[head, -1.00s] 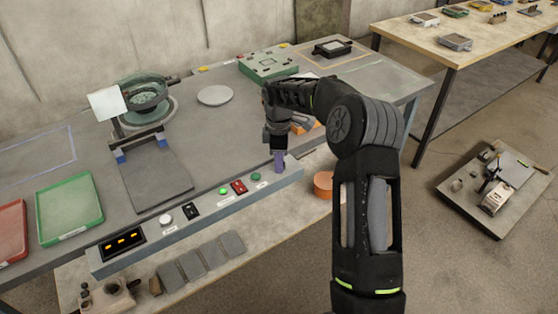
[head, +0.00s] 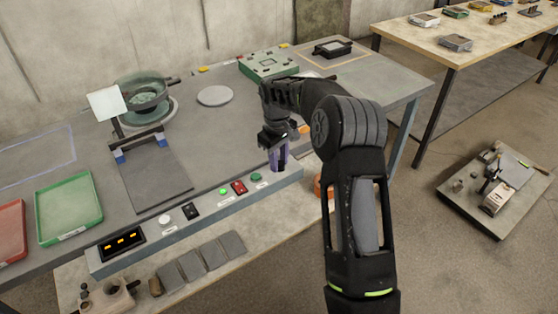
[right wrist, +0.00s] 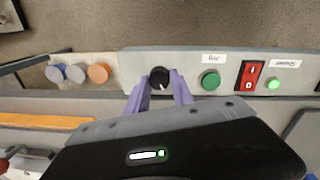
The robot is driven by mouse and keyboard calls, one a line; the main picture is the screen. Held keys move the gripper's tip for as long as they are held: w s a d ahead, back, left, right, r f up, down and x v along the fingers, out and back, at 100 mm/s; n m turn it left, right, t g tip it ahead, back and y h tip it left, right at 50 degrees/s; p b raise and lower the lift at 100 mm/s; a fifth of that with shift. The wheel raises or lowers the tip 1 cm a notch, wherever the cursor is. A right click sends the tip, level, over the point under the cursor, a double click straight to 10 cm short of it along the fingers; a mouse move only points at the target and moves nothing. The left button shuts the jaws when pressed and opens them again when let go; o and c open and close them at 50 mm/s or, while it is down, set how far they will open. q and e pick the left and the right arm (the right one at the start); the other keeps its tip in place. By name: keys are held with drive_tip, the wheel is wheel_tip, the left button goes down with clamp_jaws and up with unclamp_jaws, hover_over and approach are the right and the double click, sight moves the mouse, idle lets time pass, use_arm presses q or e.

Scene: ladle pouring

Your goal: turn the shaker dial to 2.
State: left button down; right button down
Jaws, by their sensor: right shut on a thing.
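The black dial (right wrist: 159,75) sits on the grey control panel (right wrist: 225,58) in the right wrist view. It has a white pointer mark toward the lower side of the picture. No numbers around it can be read. My right gripper (head: 278,164) is at the right end of the panel in the head view, its purple fingers pointing down. In the right wrist view the fingers stand on both sides of the dial, shut on it. In the head view the fingers hide the dial. My left gripper is not in view.
On the panel, a green button (head: 257,177), a red switch (head: 239,187) and a lit green button (head: 223,191) are beside the dial. A sieve device (head: 146,98), a white plate (head: 215,96) and a green tray (head: 69,208) stand on the table.

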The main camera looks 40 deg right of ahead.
drive_tip(key=m, duration=0.4)
drive_tip(key=shift+w+r+m, duration=0.1)
drive_tip(key=shift+m, duration=0.2)
drive_tip(key=m, duration=0.4)
drive_tip(key=shift+d+p, duration=0.1)
drive_tip(key=shift+p, duration=0.2)
drive_tip(key=shift+m+g, duration=0.3)
drive_tip(key=shift+m, duration=0.1)
drive_tip(key=c, duration=1.4)
unclamp_jaws()
wheel_tip(320, 180, up, 8)
drive_tip(key=shift+f+b, duration=0.15)
drive_tip(key=shift+b, duration=0.15)
